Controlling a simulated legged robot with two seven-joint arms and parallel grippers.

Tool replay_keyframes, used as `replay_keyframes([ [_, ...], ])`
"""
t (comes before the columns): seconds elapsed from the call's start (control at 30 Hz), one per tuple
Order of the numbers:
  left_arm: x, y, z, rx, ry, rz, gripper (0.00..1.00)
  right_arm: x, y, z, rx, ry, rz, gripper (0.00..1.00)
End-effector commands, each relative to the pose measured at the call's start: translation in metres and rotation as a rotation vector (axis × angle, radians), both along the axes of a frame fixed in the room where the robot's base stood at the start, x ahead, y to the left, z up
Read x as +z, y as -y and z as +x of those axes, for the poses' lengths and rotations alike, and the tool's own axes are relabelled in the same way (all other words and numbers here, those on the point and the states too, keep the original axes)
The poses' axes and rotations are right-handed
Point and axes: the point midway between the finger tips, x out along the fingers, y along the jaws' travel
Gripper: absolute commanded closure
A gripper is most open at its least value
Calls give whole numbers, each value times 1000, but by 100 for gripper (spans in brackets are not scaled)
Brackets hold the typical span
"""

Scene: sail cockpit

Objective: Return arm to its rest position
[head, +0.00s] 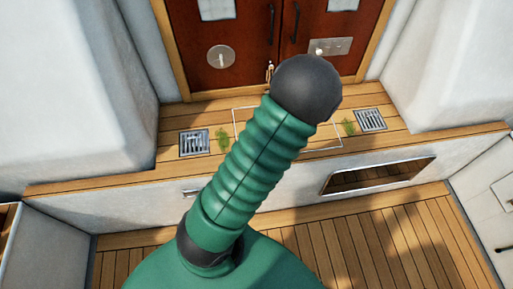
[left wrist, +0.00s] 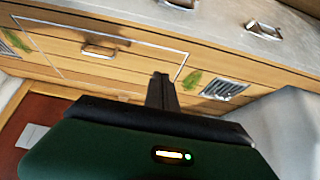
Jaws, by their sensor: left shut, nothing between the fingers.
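My left gripper (left wrist: 161,88) shows in the left wrist view, its dark fingers together with nothing between them. It is in front of the planked step, near the edge of a white-outlined square hatch (left wrist: 60,72). I cannot tell whether it touches anything. In the head view my green ribbed arm with a black rounded end fills the middle and hides most of the hatch outline (head: 236,122). No gripper fingers show there. My right gripper is in neither view.
Red double doors (head: 245,50) stand behind the step. Metal grates (head: 194,143) (head: 370,119) and green leaves (head: 222,139) (head: 348,127) flank the hatch. A metal handle (left wrist: 99,50) lies on the hatch. White sloping walls (head: 75,85) stand either side. The plank floor (head: 400,235) shows clear at right.

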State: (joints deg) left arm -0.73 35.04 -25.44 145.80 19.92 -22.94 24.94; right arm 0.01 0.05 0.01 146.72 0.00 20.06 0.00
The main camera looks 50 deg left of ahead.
Motion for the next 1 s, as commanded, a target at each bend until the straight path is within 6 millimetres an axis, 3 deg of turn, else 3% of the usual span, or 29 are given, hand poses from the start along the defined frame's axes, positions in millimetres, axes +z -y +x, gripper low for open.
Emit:
replay_keyframes([
  [0.03,23,5,-4,0,-6,0,100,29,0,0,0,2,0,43],
  [0.23,41,15,-10,2,-8,2,100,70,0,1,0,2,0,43],
  [0.4,43,20,-12,2,-6,1,100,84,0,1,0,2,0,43],
  [0.57,40,21,-12,2,-3,0,100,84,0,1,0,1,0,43],
  [0.67,46,32,-5,-31,-7,-28,100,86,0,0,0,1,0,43],
  [0.77,72,74,17,-181,-35,-120,100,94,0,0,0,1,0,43],
  [0.87,120,136,35,-456,-92,-211,100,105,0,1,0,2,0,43],
  [0.9,140,157,36,-576,-121,-229,100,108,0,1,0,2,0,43],
  [1.0,185,194,28,-845,-197,-223,100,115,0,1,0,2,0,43],
])
